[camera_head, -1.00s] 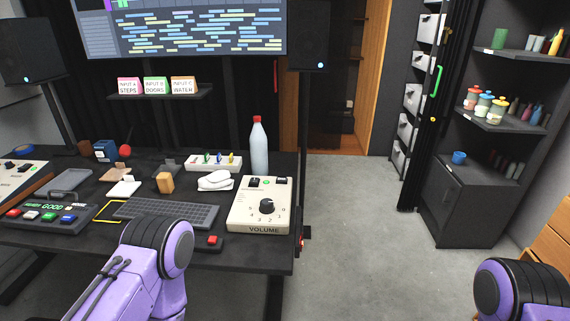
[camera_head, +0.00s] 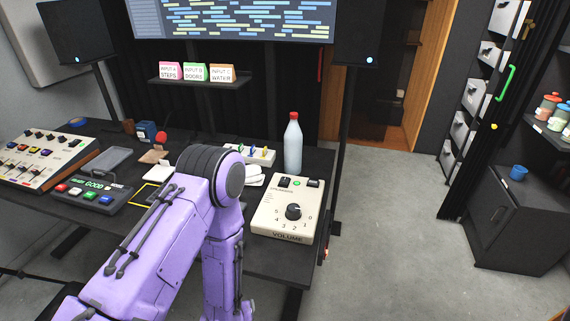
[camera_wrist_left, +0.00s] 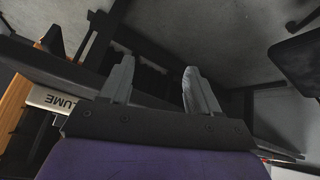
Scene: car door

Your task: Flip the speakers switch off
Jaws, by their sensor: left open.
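The cream volume box (camera_head: 287,212) sits at the right end of the black table in the head view, with a black dial (camera_head: 293,212) on it. Along its back edge are a black switch (camera_head: 284,182), a green light (camera_head: 297,183) and another dark part (camera_head: 315,183). The small lettering is too blurred to read. In the left wrist view, part of the volume box (camera_wrist_left: 55,100) shows at the left. My left gripper (camera_wrist_left: 160,88) is open, with nothing between its fingers, off to the side of the box. My right gripper is not in view.
A bottle with a red cap (camera_head: 293,145) stands behind the box. A mixer (camera_head: 45,155), a button panel (camera_head: 90,193) and a dark tablet (camera_head: 104,159) lie on the table's left. My left arm hides the table's middle. Open floor lies to the right.

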